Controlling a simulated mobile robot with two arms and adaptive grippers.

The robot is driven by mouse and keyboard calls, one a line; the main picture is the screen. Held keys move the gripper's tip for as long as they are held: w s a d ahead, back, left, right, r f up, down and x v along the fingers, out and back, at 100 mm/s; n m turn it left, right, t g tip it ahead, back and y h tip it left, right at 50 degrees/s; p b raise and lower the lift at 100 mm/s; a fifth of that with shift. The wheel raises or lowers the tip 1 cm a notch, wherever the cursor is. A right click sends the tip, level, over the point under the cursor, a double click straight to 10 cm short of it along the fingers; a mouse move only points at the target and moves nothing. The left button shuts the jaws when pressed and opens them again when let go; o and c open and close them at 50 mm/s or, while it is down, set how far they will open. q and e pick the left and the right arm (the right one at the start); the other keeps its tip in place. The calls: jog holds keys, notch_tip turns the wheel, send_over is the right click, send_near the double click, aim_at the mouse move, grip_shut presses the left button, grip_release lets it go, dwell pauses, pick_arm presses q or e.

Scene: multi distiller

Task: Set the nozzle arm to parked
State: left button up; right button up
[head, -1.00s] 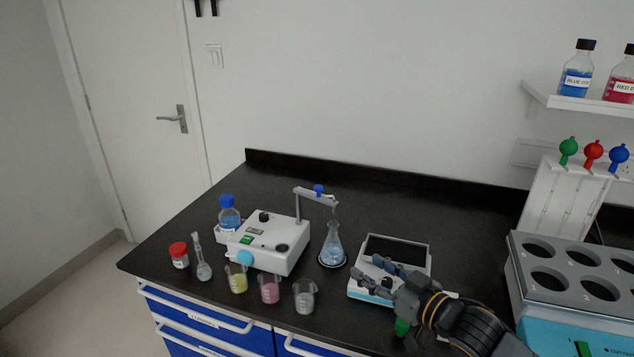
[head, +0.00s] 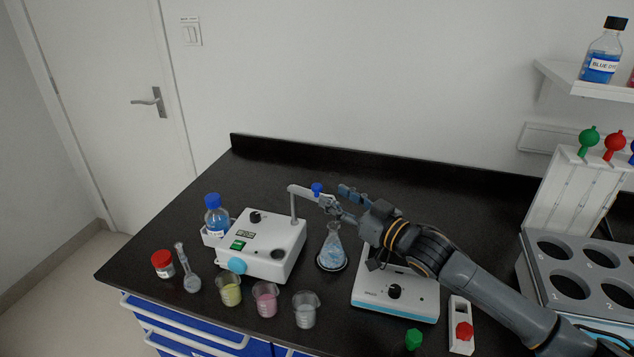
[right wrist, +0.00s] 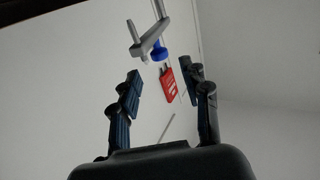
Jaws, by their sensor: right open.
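The grey nozzle arm (head: 303,191) with a blue knob (head: 317,188) reaches right from a post on the white distiller unit (head: 262,245). Its outer end is above the conical flask (head: 332,250), partly hidden by my right gripper (head: 341,200). That gripper is open beside the arm's outer end; contact is unclear. In the right wrist view, the nozzle arm (right wrist: 148,42) and blue knob (right wrist: 159,53) lie beyond the open right gripper (right wrist: 162,83), with a red tag (right wrist: 168,85) between the fingers. My left gripper is not in view.
A white balance (head: 395,297) stands under my right forearm. Beakers of yellow (head: 230,290), pink (head: 265,299) and clear liquid (head: 305,310) line the front. A blue-capped bottle (head: 214,218) stands left of the unit. The bench behind is clear.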

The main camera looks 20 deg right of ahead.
aim_at(320, 188)
jog(key=p+x, duration=0.1)
jog(key=x, duration=0.4)
jog(key=shift+w+a+r, duration=0.1)
jog(key=shift+w+a, duration=0.1)
jog(key=shift+w, duration=0.15)
jog(key=shift+w+a, duration=0.1)
jog(key=shift+w, duration=0.2)
jog(key=shift+w+a, duration=0.1)
jog(key=shift+w, duration=0.05)
grip_shut()
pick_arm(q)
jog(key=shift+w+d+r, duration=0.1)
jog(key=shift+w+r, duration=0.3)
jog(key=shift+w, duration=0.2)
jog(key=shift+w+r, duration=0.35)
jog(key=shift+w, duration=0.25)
